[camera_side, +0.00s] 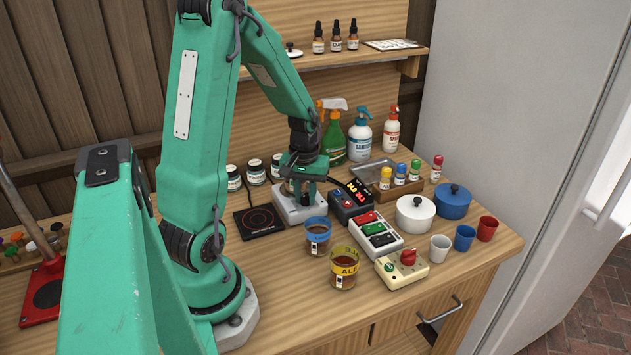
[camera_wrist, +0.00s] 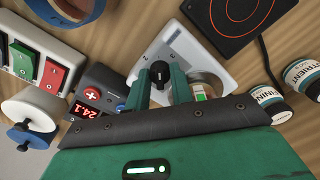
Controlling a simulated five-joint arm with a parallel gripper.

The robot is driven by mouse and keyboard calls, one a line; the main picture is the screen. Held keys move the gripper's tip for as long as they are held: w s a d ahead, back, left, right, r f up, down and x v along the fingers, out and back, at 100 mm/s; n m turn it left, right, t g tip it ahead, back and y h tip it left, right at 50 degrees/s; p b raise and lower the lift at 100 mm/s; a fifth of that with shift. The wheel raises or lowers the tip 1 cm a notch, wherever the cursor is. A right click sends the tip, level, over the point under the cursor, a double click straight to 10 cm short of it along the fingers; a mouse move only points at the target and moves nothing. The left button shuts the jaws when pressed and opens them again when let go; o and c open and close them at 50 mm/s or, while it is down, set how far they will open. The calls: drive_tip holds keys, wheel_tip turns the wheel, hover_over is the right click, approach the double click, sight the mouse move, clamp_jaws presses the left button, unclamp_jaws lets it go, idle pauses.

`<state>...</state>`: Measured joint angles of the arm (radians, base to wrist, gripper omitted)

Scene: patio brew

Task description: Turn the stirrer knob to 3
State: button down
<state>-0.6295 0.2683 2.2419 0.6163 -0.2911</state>
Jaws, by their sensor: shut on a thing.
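The stirrer (camera_side: 290,212) is a pale grey box on the table, left of the middle of the bench. In the wrist view its light housing (camera_wrist: 197,50) shows, with a black knob (camera_wrist: 160,73) that bears a pale pointer mark. My gripper (camera_side: 304,196) is down over the stirrer. In the wrist view my two green fingers (camera_wrist: 160,84) stand on either side of the knob and are shut on it. In the side view my gripper hides the knob.
A black hotplate (camera_side: 260,221) lies left of the stirrer. A dark box with a lit display (camera_side: 357,195) stands close on the right. Beakers with blue (camera_side: 317,236) and yellow (camera_side: 344,268) bands and a switch box (camera_side: 376,237) stand in front. Jars (camera_side: 255,172) stand behind.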

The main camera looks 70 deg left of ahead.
sight(304, 195)
drive_tip(key=shift+s+a, duration=0.1)
drive_tip(key=shift+s, duration=0.05)
drive_tip(key=c, duration=1.2)
unclamp_jaws()
drive_tip(key=shift+r, duration=3.9)
